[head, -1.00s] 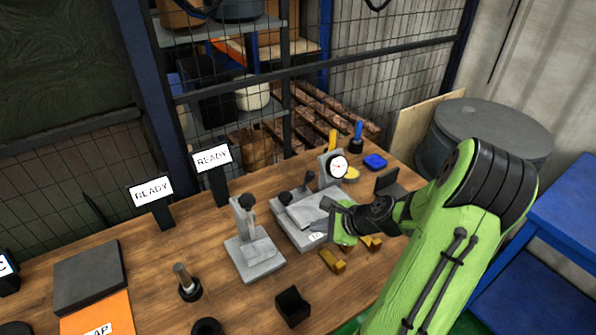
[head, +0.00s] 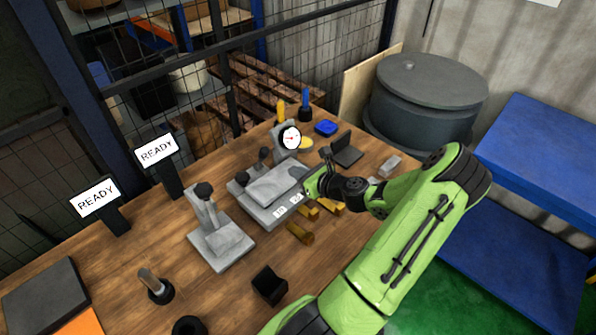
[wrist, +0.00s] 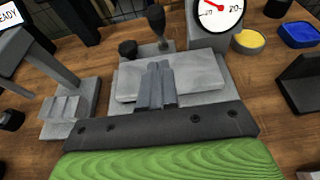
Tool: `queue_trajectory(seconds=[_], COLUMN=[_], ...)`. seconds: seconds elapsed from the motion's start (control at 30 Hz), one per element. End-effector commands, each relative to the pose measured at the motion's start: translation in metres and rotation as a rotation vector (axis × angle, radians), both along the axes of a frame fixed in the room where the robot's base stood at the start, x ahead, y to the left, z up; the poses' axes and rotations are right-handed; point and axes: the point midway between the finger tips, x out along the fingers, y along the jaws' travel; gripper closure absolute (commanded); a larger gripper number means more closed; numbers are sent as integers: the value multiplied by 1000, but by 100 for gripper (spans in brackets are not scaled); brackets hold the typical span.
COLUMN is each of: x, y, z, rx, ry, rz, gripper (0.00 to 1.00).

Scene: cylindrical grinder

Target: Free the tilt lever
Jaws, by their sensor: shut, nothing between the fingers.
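A grey grinder fixture (head: 262,212) with a stepped block on top and white labels on its front stands on the wooden bench. Two black-knobbed levers rise at its back: a low round knob (head: 242,178) at the left and a taller handle (head: 265,156) beside it. Both show in the wrist view, the round knob (wrist: 127,48) and the taller handle (wrist: 157,25). No label shows which is the tilt lever. My gripper (wrist: 158,66) has its fingers together and empty, in front of the levers and over the grey block. It touches neither knob.
A dial gauge (head: 290,138) stands at the fixture's back right. A separate grey stand (head: 222,246) with a black knob is at its left. Brass blocks (head: 300,233) and a black block (head: 269,284) lie in front. Two READY signs (head: 157,150) stand behind.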

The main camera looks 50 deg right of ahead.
Motion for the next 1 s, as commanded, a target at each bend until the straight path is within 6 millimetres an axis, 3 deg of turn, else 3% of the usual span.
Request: queue_trajectory(seconds=[0.27,0.43,1.0], x=[58,82,91], y=[-5,-9,-10], z=[-22,-6,0], rx=[0,-3,0], ry=[-2,-1,10], rz=[3,1,0], gripper=[100,100,100])
